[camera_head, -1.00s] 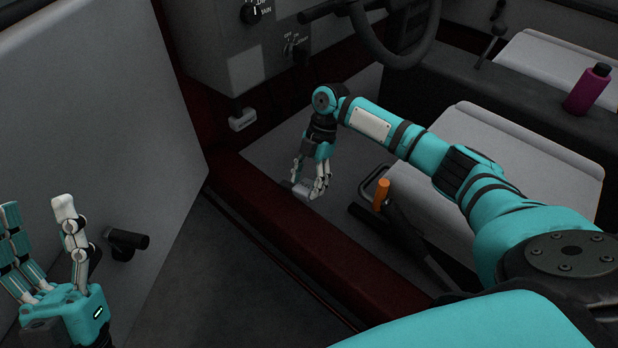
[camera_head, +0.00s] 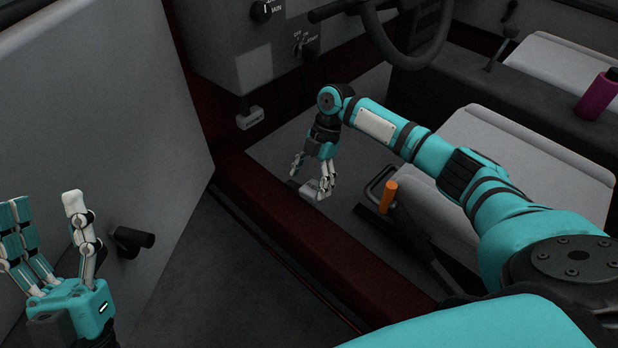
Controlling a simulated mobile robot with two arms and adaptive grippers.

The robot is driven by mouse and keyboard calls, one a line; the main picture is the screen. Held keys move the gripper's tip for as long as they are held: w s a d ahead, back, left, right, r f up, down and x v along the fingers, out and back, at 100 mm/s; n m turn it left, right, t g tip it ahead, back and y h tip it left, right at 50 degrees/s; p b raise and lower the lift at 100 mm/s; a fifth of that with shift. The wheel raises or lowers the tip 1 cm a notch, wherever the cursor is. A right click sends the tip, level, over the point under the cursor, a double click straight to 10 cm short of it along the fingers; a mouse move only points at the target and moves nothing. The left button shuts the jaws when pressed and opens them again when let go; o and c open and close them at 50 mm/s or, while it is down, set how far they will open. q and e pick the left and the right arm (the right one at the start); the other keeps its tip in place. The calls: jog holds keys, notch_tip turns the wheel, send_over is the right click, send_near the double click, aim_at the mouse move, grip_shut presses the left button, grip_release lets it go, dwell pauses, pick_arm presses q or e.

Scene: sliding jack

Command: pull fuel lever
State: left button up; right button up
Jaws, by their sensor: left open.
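A small grey lever handle (camera_head: 311,190) with a label too small to read sits low on the floor beside the sill; I take it for the fuel lever. My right gripper (camera_head: 310,187) points down at it, fingers spread apart, with the handle between and just beneath the fingertips. Whether they touch it is unclear. A similar grey lever (camera_head: 250,118) is under the dash panel, away from both grippers. My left gripper (camera_head: 52,225) is open and empty at the lower left, fingers up, beside the door.
The open door (camera_head: 100,110) with a dark handle (camera_head: 132,241) is at left. The dark red sill (camera_head: 300,255) crosses the middle. An orange-tipped lever (camera_head: 388,197) and a seat (camera_head: 520,165) are right of my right gripper. A steering wheel (camera_head: 408,55) is above.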

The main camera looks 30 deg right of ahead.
jog(key=shift+r, duration=0.1)
jog(key=v, duration=1.1)
jog(key=shift+d+r, duration=0.25)
jog(key=shift+r, duration=0.1)
